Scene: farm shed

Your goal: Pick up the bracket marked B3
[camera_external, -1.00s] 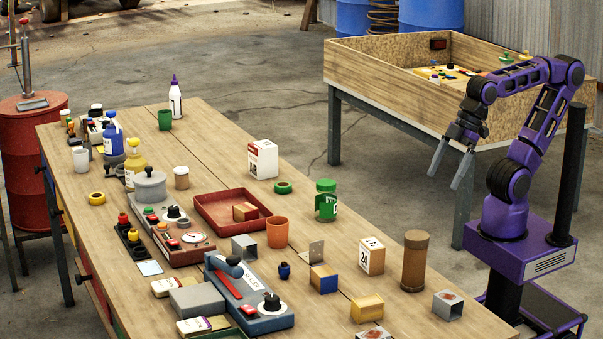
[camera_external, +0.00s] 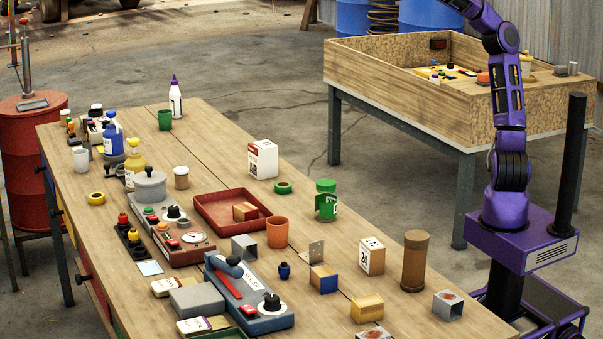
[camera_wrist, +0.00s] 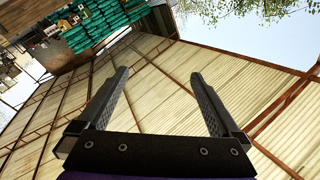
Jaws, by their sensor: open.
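No marking B3 can be read in either view. A small grey metal angle bracket (camera_external: 314,252) with holes stands on the wooden workbench (camera_external: 215,130), right of an orange cup. I cannot tell whether it bears the mark. My gripper (camera_wrist: 160,75) is open and empty in the wrist view, its two fingers apart against a corrugated wall or roof. In the external view my arm reaches up and the gripper is beyond the top edge, well away from the bench.
Around the bracket stand the orange cup (camera_external: 277,232), a blue-and-wood block (camera_external: 323,279), a box marked 24 (camera_external: 371,256) and a brown cylinder (camera_external: 415,262). A red tray (camera_external: 210,214) lies further left. A high-sided wooden table (camera_external: 395,100) with small items stands behind.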

